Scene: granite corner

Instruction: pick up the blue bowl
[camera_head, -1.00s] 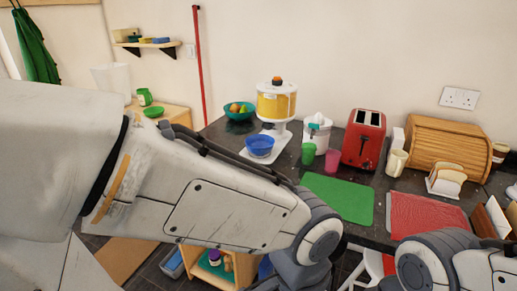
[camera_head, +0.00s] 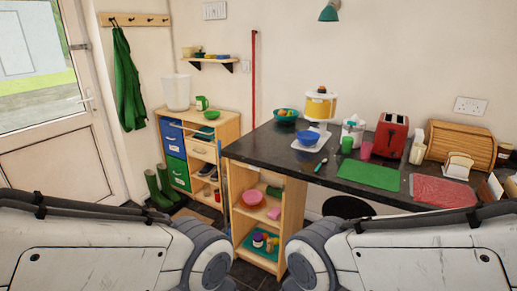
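The blue bowl (camera_head: 308,138) stands upright on the white base of a dispenser with a yellow container (camera_head: 320,106), near the left end of the dark counter (camera_head: 262,150). Nothing is touching it from my side. My two arms show at the bottom left and bottom right, both well short of the bowl. Both grippers are out of the picture, so their fingers cannot be seen.
A teal bowl of fruit (camera_head: 287,115) stands behind the blue bowl. A thin utensil (camera_head: 321,165) lies in front. A green mat (camera_head: 368,175) lies bare.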

